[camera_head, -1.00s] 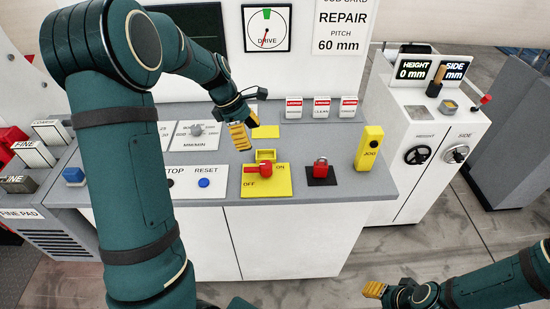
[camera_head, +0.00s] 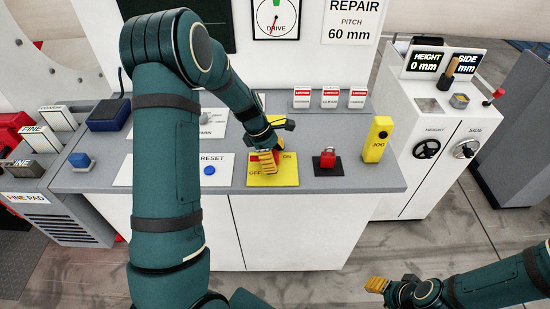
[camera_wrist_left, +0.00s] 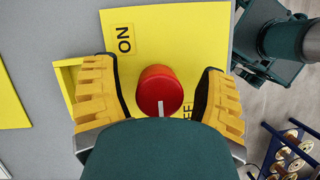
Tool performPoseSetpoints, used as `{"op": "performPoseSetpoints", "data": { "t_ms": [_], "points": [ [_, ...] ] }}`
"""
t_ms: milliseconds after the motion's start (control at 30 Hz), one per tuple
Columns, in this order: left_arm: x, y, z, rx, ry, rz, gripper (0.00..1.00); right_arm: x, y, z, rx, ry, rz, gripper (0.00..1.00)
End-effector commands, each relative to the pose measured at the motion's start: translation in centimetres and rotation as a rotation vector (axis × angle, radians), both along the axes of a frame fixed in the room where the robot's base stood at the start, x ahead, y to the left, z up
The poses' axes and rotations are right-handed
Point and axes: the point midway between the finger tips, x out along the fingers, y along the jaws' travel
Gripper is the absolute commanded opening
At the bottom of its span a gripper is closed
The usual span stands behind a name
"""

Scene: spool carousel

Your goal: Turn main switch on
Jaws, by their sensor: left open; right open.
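The main switch is a yellow plate (camera_head: 285,179) marked OFF on its left and ON on its right, on the grey desk top. In the left wrist view its round red knob (camera_wrist_left: 158,84) carries a white line pointing to the bottom of the picture. The OFF label there is partly hidden by a finger. My left gripper (camera_head: 265,162) is over the plate. Its yellow fingers are open, one on each side of the knob; contact cannot be told. My right gripper (camera_head: 377,285) is open and empty, low in front of the desk.
A red padlock-like part (camera_head: 326,160) on a black base and a yellow JOG box (camera_head: 377,139) stand right of the plate. A blue RESET button (camera_head: 209,171) is to the left. Several red-and-white labelled blocks (camera_head: 330,98) stand behind. A white HEIGHT/SIDE console (camera_head: 440,125) is at right.

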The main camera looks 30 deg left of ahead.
Motion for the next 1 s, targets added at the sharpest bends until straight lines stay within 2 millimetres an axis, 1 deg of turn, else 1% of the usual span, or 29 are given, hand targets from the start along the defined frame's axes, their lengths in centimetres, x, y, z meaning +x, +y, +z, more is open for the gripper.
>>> {"op": "performPoseSetpoints", "data": {
  "t_ms": [200,233,267,300,367,400,433,767,1000],
  "points": [
    [0.00,-0.02,-0.02,0.000,0.000,0.000,0.72,0.00,0.01,0.00,0.000,0.000,0.000,0.47],
    [0.00,-0.03,-0.01,0.000,0.000,0.000,0.73,0.00,0.01,0.00,0.000,0.000,0.000,0.47],
    [0.00,-0.03,-0.01,0.000,0.000,0.000,0.63,0.00,0.01,0.00,0.000,0.000,0.000,0.47],
    [0.00,-0.03,-0.01,0.000,0.000,0.000,0.49,0.00,0.01,0.00,0.000,0.000,0.000,0.47],
    [0.00,-0.02,0.00,0.000,0.000,0.000,0.28,0.00,0.01,0.00,0.000,0.000,0.000,0.47],
    [0.00,-0.02,0.00,0.000,0.000,0.000,0.14,0.00,0.01,0.01,0.000,0.000,0.000,0.47],
    [0.00,-0.02,0.00,0.000,0.000,0.000,0.05,0.00,0.01,0.00,0.000,0.000,0.000,0.47],
    [-0.04,-0.06,-0.03,0.000,0.001,-0.007,0.04,0.00,0.01,0.04,0.000,0.000,0.000,0.47],
    [-0.08,-0.07,0.00,-0.002,0.002,-0.080,0.04,0.00,-0.01,0.42,0.001,0.000,0.000,0.47]
  ]
}}
